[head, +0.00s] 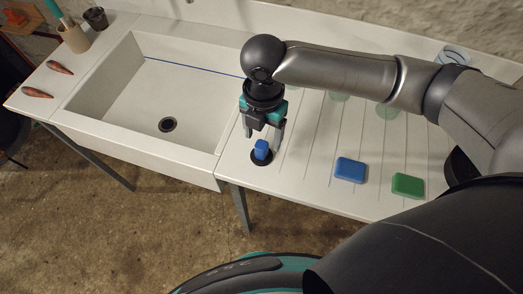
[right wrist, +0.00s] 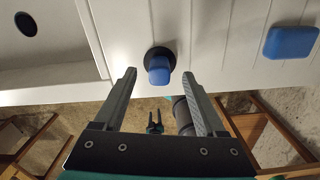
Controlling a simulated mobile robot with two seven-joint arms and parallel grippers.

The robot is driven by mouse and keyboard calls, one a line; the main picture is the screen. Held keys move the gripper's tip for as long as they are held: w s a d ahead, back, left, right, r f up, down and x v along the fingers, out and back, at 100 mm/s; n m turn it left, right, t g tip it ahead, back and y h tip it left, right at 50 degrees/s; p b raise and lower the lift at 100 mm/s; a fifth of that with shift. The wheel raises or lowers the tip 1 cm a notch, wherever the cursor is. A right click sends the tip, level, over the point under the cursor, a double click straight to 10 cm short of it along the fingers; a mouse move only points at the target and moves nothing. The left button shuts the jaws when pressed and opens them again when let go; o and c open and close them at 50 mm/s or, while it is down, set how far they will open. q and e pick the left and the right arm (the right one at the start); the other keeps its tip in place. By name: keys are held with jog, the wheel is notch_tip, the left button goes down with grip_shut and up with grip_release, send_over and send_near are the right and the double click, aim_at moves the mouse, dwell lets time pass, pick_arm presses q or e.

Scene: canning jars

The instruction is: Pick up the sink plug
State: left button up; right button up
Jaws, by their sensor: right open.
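The sink plug (head: 261,150) has a blue grip on a black round base and stands upright on the ribbed draining board (head: 307,184), just right of the basin. It also shows in the right wrist view (right wrist: 159,70), ahead of and between the fingertips. My right gripper (head: 264,142) is open and empty and points down over the plug, with its fingers close to the blue grip. In the right wrist view the two fingers (right wrist: 160,75) are spread apart with the plug between their lines. I cannot tell whether either finger touches it.
The white sink basin (head: 120,115) with a dark drain hole (head: 167,124) lies to the left. A blue block (head: 350,170) and a green block (head: 408,186) lie on the board to the right. Greenish round glass things (head: 388,111) stand behind my arm. The board's front edge is close to the plug.

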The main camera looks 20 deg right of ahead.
aim_at(262, 143)
notch_tip(262, 143, down, 5)
jog(key=shift+a+f+b, duration=0.1)
jog(key=shift+f+b, duration=0.05)
jog(key=shift+b, duration=0.3)
grip_shut()
dwell(0.3)
